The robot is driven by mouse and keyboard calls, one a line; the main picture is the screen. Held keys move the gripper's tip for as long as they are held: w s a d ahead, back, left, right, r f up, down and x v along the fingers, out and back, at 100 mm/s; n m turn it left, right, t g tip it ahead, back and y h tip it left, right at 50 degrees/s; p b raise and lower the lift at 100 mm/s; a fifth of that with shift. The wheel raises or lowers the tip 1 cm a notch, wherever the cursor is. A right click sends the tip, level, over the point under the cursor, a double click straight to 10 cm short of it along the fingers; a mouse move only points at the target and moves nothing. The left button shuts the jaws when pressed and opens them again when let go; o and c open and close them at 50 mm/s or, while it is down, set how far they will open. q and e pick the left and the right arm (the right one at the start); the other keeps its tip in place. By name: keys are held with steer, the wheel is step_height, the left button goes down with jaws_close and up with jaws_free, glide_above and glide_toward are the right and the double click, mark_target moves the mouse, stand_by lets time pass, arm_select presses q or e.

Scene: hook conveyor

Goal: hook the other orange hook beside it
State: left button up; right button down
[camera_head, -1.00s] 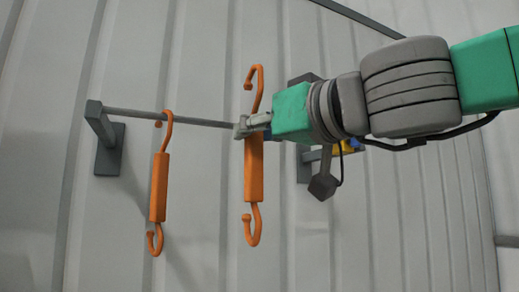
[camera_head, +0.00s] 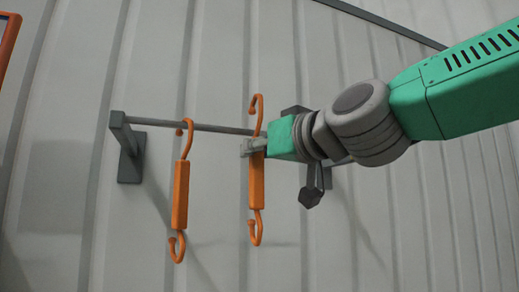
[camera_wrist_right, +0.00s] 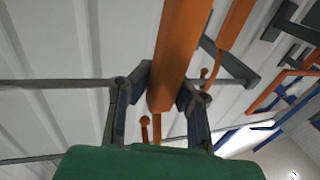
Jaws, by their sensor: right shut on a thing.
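One orange hook (camera_head: 180,195) hangs by its upper curl from the grey rail (camera_head: 215,128) in the head view. My right gripper (camera_head: 252,148) is shut on the other orange hook (camera_head: 257,185), just below its upper curl. This hook is upright, to the right of the hanging one and apart from it. Its curl opens left, and the tip is above the rail's line; I cannot tell whether it touches the rail. In the wrist view the held hook's body (camera_wrist_right: 178,50) is between both fingers, with the hanging hook (camera_wrist_right: 234,22) beside it. My left gripper is out of view.
The rail stands out from a ribbed pale wall on a grey left bracket (camera_head: 130,150) and a right bracket (camera_head: 318,178) partly behind my arm. An orange-edged frame (camera_head: 8,42) shows at the upper left. The wall below the hooks is clear.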

steer(key=w+a+f+b, duration=0.2)
steer(key=w+f, duration=0.1)
steer(key=w, duration=0.4)
steer(key=shift+f, duration=0.15)
stand_by(0.6)
steer(key=shift+w, duration=0.15)
stand_by(0.3)
steer(key=c, duration=1.5)
jaws_free()
